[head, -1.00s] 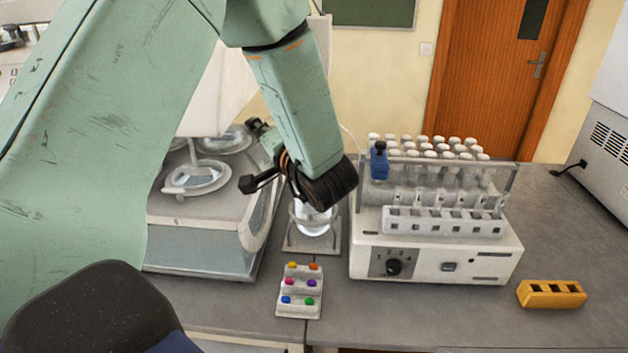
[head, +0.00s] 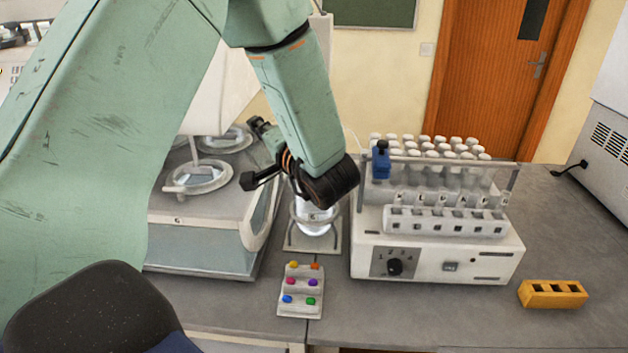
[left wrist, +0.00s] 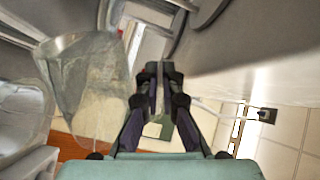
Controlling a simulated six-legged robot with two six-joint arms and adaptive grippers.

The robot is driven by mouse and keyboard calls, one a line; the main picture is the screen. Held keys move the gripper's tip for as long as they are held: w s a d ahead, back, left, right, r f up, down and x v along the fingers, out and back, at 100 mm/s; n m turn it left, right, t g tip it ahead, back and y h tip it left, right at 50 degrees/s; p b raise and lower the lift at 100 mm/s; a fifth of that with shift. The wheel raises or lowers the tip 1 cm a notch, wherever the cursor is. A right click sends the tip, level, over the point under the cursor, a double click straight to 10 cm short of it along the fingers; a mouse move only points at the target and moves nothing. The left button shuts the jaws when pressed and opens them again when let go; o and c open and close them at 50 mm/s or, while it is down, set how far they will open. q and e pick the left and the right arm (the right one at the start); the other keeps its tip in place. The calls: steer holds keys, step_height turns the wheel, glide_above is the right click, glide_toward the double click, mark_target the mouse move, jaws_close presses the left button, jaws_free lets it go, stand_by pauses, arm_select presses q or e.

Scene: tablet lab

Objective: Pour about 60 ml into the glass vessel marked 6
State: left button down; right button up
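A clear glass vessel (head: 316,222) stands upright on a small grey stand (head: 315,246) in the head view. It bears a small dark mark that I cannot read. My left wrist hangs over its top and hides its rim. The black parts of my left gripper (head: 254,158) reach leftward from the wrist. In the left wrist view its dark fingertips (left wrist: 158,82) are close together with a narrow gap. A large transparent vessel (left wrist: 88,85) shows tilted left of the fingers in that view. My right gripper is not in view.
Right of the vessel stands a white device (head: 440,255) with a rack of capped tubes (head: 430,155). A button panel (head: 301,290) lies in front. A yellow block (head: 553,294) lies at the right. A machine with round openings (head: 205,250) stands left. The right bench is mostly clear.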

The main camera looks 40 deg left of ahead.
arm_select(q)
steer(key=shift+w+r, duration=0.1)
steer(key=shift+w, duration=0.05)
steer(key=shift+d, duration=0.15)
steer(key=s+n, duration=0.1)
steer(key=n, duration=0.1)
steer(key=s+a+n, duration=0.1)
steer(key=n, duration=0.1)
steer(key=shift+s, duration=0.4)
steer(key=n, duration=0.1)
steer(key=f+n+b, duration=0.1)
steer(key=s+f, duration=0.1)
steer(key=shift+s+a+f+n+b, duration=0.1)
steer(key=shift+a+f+n+b, duration=0.15)
steer(key=shift+n+b, duration=0.15)
steer(key=shift+d+r, duration=0.1)
steer(key=shift+d, duration=0.1)
steer(key=shift+a, duration=0.15)
